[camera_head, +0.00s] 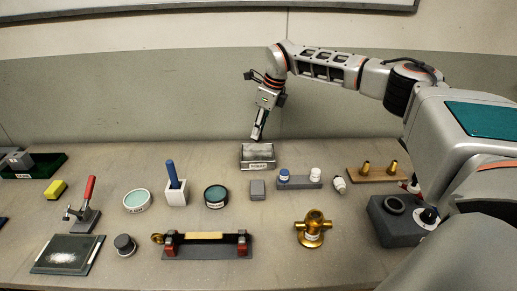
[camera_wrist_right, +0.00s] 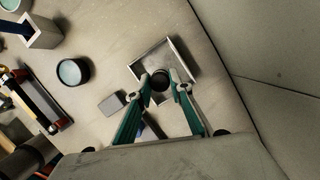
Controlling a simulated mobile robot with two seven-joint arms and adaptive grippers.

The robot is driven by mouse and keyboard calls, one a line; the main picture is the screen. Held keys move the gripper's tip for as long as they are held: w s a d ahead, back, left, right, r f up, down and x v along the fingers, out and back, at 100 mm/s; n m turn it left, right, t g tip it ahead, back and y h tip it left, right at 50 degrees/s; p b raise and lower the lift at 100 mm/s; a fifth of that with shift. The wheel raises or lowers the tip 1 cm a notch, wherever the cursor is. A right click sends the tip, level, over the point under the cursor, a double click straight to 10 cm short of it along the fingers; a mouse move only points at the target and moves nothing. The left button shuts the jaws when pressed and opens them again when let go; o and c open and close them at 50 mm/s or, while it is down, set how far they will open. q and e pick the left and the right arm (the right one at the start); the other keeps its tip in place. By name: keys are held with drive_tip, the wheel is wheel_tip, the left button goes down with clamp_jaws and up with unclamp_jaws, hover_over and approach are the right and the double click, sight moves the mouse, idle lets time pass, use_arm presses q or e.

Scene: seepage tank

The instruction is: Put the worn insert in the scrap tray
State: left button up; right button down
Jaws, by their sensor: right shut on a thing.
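My right gripper (camera_head: 256,137) hangs tilted, fingers down, over the rear left part of the metal scrap tray (camera_head: 257,165). In the right wrist view its two green fingers (camera_wrist_right: 166,84) are shut on a dark round piece, which looks like the worn insert (camera_wrist_right: 160,82). The piece shows against the inside of the tray, whose rim (camera_wrist_right: 184,66) surrounds it in that view. I cannot tell whether it touches the tray floor. In the head view I cannot make out the piece. My left gripper is not in view.
A small grey block (camera_head: 258,190) lies just in front of the tray. A dark round tin (camera_head: 216,196) and a grey holder with two capped bottles (camera_head: 300,182) stand nearby. A brass fitting (camera_head: 313,228) stands farther front. The wall is close behind the tray.

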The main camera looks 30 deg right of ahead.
drive_tip(key=shift+f, duration=3.8)
drive_tip(key=shift+f, duration=0.15)
drive_tip(key=c, duration=1.8)
unclamp_jaws()
drive_tip(key=v, duration=1.2)
